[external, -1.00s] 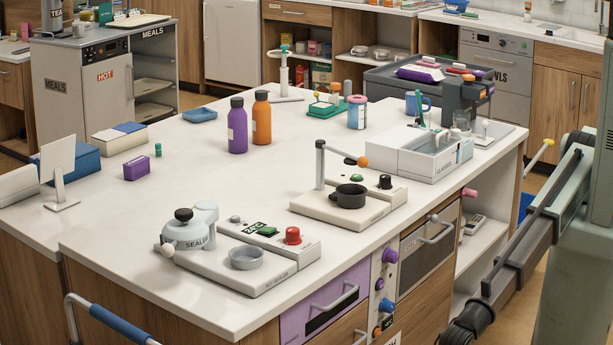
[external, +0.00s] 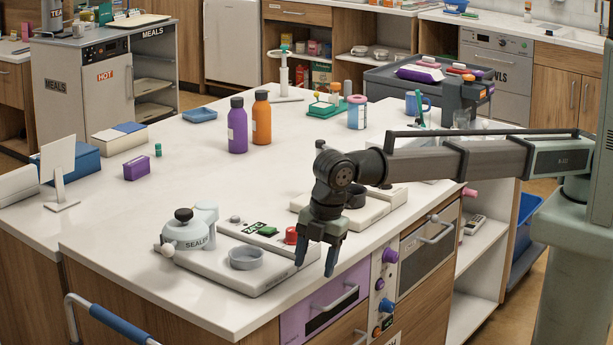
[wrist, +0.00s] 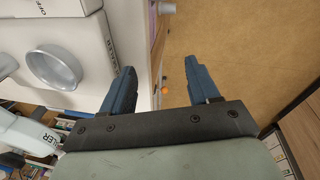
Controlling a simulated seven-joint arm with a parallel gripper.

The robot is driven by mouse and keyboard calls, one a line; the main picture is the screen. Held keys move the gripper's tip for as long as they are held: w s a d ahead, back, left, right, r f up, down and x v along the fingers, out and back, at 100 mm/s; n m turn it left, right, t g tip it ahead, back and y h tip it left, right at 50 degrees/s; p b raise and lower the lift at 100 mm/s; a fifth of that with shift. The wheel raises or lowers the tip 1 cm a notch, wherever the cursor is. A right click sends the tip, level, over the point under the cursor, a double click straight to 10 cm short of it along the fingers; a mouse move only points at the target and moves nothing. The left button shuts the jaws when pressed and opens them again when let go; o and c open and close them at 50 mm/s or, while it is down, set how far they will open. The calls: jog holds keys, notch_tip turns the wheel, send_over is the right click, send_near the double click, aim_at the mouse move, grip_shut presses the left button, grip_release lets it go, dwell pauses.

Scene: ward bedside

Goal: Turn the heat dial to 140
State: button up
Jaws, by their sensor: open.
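My gripper (external: 315,262) is open and empty, pointing down just past the counter's front edge, right of the hot sealer unit (external: 265,287). A red knob (external: 291,236) on that unit is partly hidden behind my gripper. A purple knob (external: 390,256) and a blue knob (external: 386,305) sit on the front panel, right of the purple drawer. I cannot tell which knob is the heat dial, nor read its setting. In the wrist view the open fingers (wrist: 161,72) straddle the counter edge, with a small orange knob (wrist: 163,89) far below between them.
The sealer (external: 188,233) and a grey dish (external: 246,258) stand left of my gripper; the dish also shows in the wrist view (wrist: 53,68). A second unit (external: 310,212) is behind my wrist. Drawer and oven handles (external: 432,236) stick out in front. The floor (wrist: 230,50) is clear.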

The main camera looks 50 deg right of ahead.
notch_tip(320, 180, up, 14)
jog(key=g+h, duration=0.1)
jog(key=g, duration=0.1)
send_over(293, 229)
jog(key=shift+n, duration=0.3)
notch_tip(293, 229, down, 14)
jog(key=shift+w, duration=0.1)
jog(key=c, duration=1)
jog(key=shift+c, duration=0.2)
